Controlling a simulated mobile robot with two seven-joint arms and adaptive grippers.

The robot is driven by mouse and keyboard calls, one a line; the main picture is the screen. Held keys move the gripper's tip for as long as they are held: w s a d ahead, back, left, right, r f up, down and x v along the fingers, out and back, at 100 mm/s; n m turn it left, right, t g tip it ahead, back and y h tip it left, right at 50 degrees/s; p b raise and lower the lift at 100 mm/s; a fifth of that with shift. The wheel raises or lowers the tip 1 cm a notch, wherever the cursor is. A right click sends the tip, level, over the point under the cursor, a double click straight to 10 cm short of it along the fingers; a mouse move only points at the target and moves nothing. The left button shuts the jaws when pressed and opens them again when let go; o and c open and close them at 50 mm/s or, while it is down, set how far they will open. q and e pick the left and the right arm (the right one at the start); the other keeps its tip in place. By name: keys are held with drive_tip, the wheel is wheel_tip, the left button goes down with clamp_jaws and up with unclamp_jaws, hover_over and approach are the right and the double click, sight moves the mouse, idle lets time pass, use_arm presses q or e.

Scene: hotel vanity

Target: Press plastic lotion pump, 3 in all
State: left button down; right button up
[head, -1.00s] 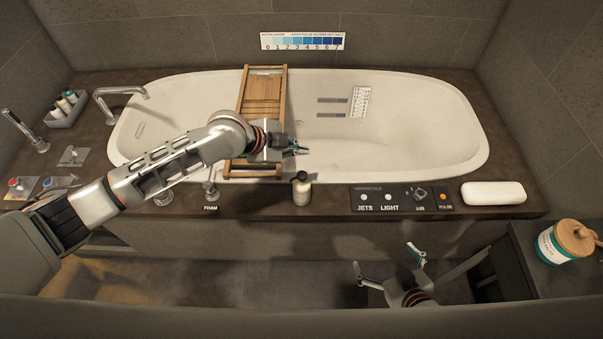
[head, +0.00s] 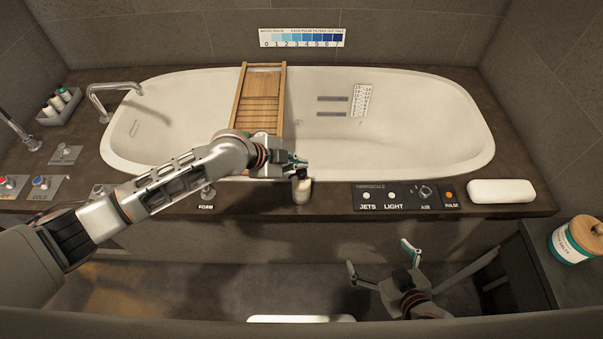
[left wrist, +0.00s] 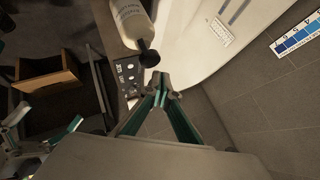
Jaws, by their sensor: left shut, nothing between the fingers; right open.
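The plastic lotion pump (head: 302,190) is a pale bottle with a dark pump head, standing upright on the tub's front ledge. It also shows in the left wrist view (left wrist: 131,20), with its black head (left wrist: 149,58) close to my fingertips. My left gripper (head: 299,163) is shut and empty, with its tips right at the pump head; I cannot tell whether they touch. Its closed fingertips show in the left wrist view (left wrist: 157,80). The gripper partly hides the pump's top in the head view. My right gripper (head: 379,255) is open and empty, low in front of the ledge.
A control panel (head: 408,197) with buttons and a white bar-shaped object (head: 502,191) lie right of the pump. A wooden tray (head: 259,95) spans the bathtub (head: 410,90) behind my left arm. A jar (head: 577,240) stands on the dark cabinet at right.

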drive_tip(key=shift+s+d+f, duration=0.15)
drive_tip(key=shift+f, duration=0.2)
drive_tip(key=shift+r, duration=0.15)
idle(0.8)
use_arm(q)
drive_tip(key=shift+f, duration=0.25)
drive_tip(key=shift+f, duration=0.25)
drive_tip(key=shift+f+b, duration=0.45)
drive_tip(key=shift+f, duration=0.4)
use_arm(e)
drive_tip(key=shift+f, duration=0.6)
use_arm(q)
drive_tip(key=shift+r, duration=0.15)
use_arm(e)
drive_tip(key=shift+r, duration=0.15)
idle(0.4)
use_arm(q)
drive_tip(key=shift+r+p, duration=1.05)
drive_tip(key=shift+p, duration=0.05)
use_arm(e)
wheel_tip(320, 180, up, 2)
drive_tip(key=shift+r, duration=0.1)
use_arm(q)
drive_tip(key=shift+r, duration=0.1)
